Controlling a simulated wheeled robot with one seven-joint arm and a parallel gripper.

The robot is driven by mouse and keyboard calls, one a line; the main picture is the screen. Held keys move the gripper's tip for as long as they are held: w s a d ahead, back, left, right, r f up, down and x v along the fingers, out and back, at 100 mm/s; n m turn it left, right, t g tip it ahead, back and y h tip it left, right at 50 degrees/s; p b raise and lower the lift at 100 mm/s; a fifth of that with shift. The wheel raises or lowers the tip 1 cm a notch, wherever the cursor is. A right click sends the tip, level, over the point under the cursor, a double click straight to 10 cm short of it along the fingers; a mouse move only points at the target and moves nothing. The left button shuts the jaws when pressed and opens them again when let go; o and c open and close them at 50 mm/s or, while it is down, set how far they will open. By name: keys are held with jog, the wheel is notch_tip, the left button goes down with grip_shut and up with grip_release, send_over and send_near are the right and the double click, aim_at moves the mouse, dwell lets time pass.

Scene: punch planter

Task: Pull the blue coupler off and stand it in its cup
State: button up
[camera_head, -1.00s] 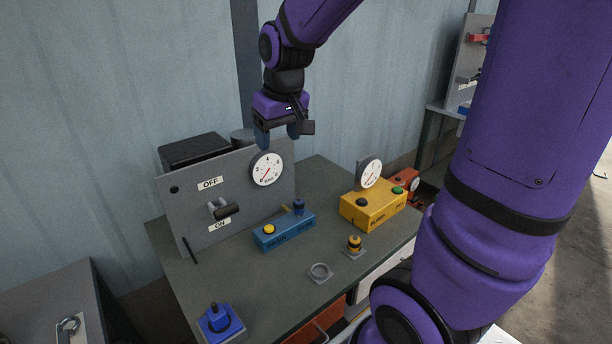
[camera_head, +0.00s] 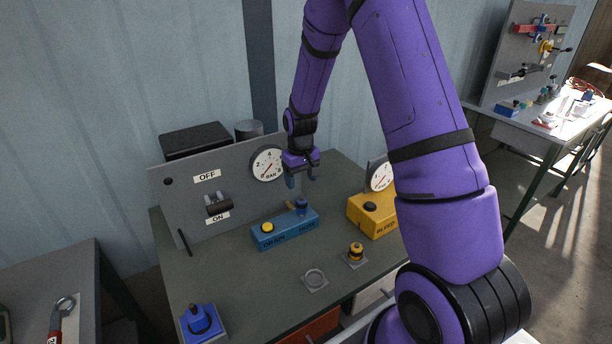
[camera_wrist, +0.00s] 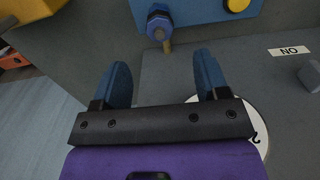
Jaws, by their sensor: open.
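The dark blue coupler (camera_head: 302,206) sits upright on the HOSE end of the blue block (camera_head: 285,230), with a short brass-coloured stub beside it. In the wrist view the coupler (camera_wrist: 159,22) shows a hexagonal top, near the top edge and beyond the fingertips. An empty grey ring-shaped cup (camera_head: 314,278) lies on the bench in front of the block. My gripper (camera_head: 302,181) is open and empty, pointing down above the coupler and apart from it. Its two blue fingers (camera_wrist: 162,70) are spread in the wrist view.
A yellow drain button (camera_head: 267,227) is beside the coupler. A grey panel (camera_head: 180,205) with gauge and OFF/ON lever stands behind. A yellow block (camera_head: 372,215) is at right, partly hidden by my arm. A yellow coupler (camera_head: 356,251) stands in another holder. Bench space in front is mostly clear.

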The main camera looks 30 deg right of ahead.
aim_at(302, 200)
notch_tip(302, 200, down, 11)
jog(key=shift+r, duration=0.1)
dwell(0.5)
jog(key=shift+c, duration=0.5)
jog(key=c, duration=1)
jog(key=shift+r, duration=0.1)
jog(key=shift+r, duration=2.55)
jog(key=shift+r, duration=1.85)
jog(key=a+f, duration=0.4)
jog(key=a, duration=0.1)
jog(key=a+f, duration=0.2)
jog(key=a, duration=0.1)
jog(key=shift+w, duration=0.4)
